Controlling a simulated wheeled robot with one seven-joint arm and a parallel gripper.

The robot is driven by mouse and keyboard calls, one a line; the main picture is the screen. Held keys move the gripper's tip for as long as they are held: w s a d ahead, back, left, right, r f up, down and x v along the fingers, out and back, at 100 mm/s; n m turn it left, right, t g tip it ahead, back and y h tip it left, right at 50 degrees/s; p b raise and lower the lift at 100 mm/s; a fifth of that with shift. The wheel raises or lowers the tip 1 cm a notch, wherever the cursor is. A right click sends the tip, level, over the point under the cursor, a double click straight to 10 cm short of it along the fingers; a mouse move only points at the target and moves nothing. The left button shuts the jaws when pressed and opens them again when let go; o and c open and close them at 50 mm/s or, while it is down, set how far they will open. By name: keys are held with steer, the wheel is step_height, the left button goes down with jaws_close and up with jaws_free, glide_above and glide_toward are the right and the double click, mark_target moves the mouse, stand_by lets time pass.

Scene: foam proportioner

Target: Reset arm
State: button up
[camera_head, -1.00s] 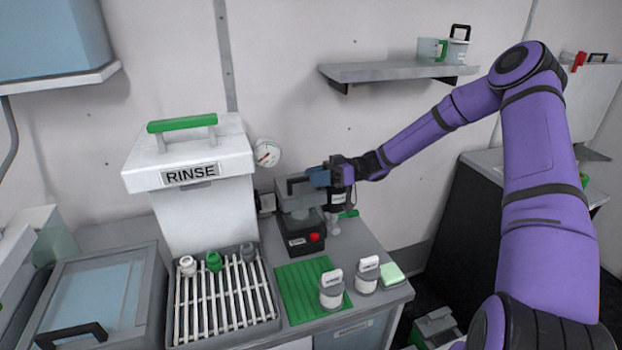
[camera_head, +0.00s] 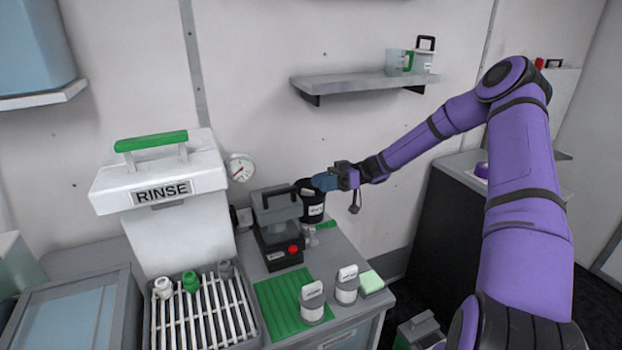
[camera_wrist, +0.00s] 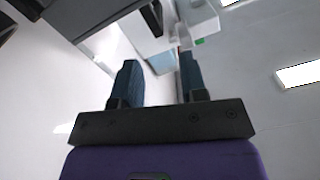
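My gripper (camera_head: 322,182) is at the end of my purple arm, its blue fingers pointing left in the head view. It appears in front of the upper part of a black labelled canister (camera_head: 314,212); I cannot tell whether they touch. The wrist view shows the two dark blue fingers (camera_wrist: 158,75) spread apart with nothing held between them. The arm is stretched out over the counter.
A grey and black device with a red button (camera_head: 278,240) stands left of the canister. The white RINSE tank (camera_head: 178,235), slatted rack (camera_head: 205,318), green mat (camera_head: 275,298) and two labelled bottles (camera_head: 346,288) are nearby. A wall shelf (camera_head: 355,83) hangs above.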

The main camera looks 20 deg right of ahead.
steer(key=s+a+r+m+g+h, duration=0.1)
steer(key=s+a+r+m+h, duration=0.25)
steer(key=s+r+h, duration=0.35)
steer(key=s+a+r+m+g+h, duration=0.1)
steer(key=s+a+r+m+h, duration=0.25)
steer(key=s+r+h, duration=0.45)
steer(key=s+d+r+m+t+h, duration=0.1)
steer(key=s+r+m+t, duration=0.2)
steer(key=s, duration=0.7)
steer(key=s+d+r+m+t+h, duration=0.2)
steer(key=s+r+m+t, duration=0.2)
steer(key=s+r, duration=0.3)
steer(key=s+m, duration=0.1)
steer(key=s, duration=0.3)
steer(key=shift+d, duration=0.1)
